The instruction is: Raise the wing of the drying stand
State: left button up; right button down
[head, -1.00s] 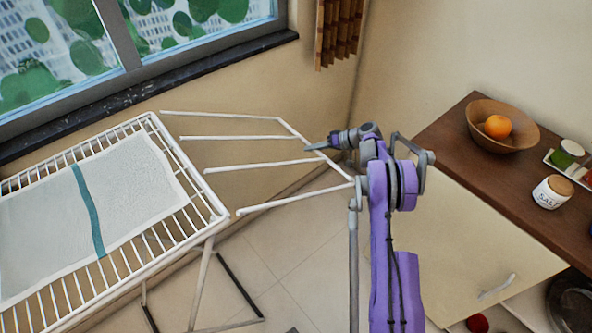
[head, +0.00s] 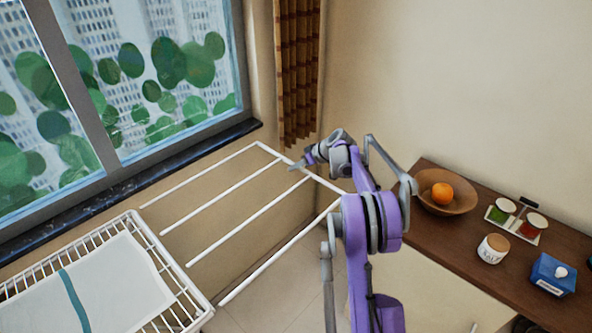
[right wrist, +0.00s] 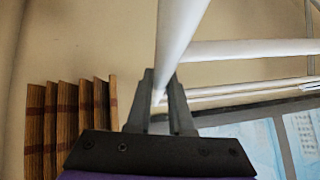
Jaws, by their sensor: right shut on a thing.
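The drying stand (head: 136,226) is a white wire rack at the lower left of the head view, with a white cloth with a teal stripe lying on it. Its wing (head: 222,212), a frame of several white bars, slopes up to the right from the rack's edge. My right gripper (head: 297,166) is at the wing's outer bar. In the right wrist view the dark fingers (right wrist: 160,108) are shut around a white bar of the wing (right wrist: 178,40). My left gripper is not in view.
A window with a dark sill (head: 130,184) runs behind the stand, with a brown curtain (head: 298,70) at its right. A wooden counter (head: 455,232) at the right holds a bowl with an orange (head: 442,194), jars and a blue box (head: 553,275).

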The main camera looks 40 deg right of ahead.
jog(key=shift+w+d+r, duration=0.1)
jog(key=shift+r, duration=0.25)
jog(key=c, duration=1.2)
grip_release()
jog(key=o, duration=0.4)
jog(key=v, duration=1.1)
jog(key=shift+f, duration=0.1)
